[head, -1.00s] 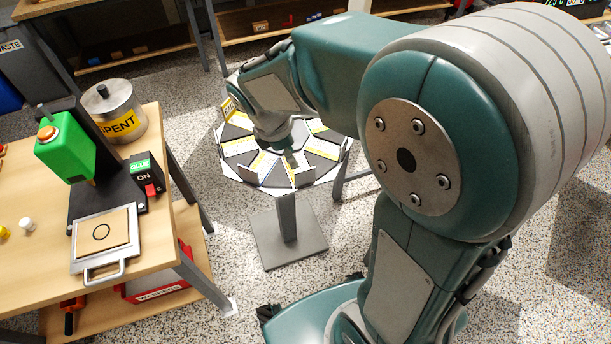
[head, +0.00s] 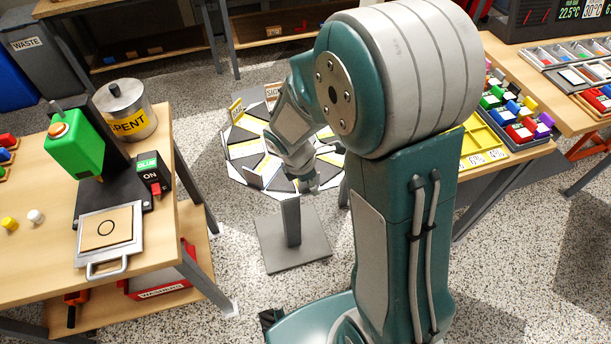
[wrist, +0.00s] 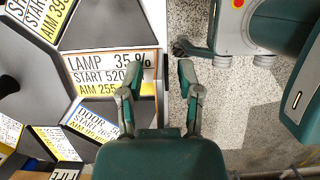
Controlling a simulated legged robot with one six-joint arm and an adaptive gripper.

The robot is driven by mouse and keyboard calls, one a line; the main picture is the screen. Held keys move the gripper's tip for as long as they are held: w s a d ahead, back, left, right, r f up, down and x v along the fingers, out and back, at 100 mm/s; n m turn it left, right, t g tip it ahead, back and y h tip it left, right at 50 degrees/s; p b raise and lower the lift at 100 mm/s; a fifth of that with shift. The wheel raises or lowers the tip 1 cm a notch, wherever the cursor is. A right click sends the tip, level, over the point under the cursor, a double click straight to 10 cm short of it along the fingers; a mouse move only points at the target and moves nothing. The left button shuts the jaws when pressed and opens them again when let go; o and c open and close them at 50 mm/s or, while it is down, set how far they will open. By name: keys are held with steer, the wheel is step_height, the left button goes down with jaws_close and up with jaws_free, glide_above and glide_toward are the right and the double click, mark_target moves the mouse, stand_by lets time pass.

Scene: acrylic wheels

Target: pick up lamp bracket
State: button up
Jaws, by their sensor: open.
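A lamp label (wrist: 98,76) reading "LAMP 35%, START 520, AIM 255" lies in one sector of the octagonal wheel (wrist: 105,25) in the wrist view. The wheel (head: 240,152) stands on a post in the head view. My gripper (wrist: 158,68) is open and empty. In the wrist view its left finger overlaps the label's right end, and its right finger is over the speckled floor beyond the wheel's edge. In the head view my gripper (head: 307,184) is at the wheel's near right edge.
A door label (wrist: 92,122) lies in the neighbouring sector. The left bench (head: 30,255) carries a green press (head: 75,145) and a pot marked SPENT (head: 125,110). The right bench (head: 510,160) holds colourful blocks. Speckled floor is open around the wheel's base plate (head: 293,245).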

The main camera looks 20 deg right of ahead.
steer(key=shift+a, duration=0.15)
jaws_close()
steer(key=shift+r, duration=0.1)
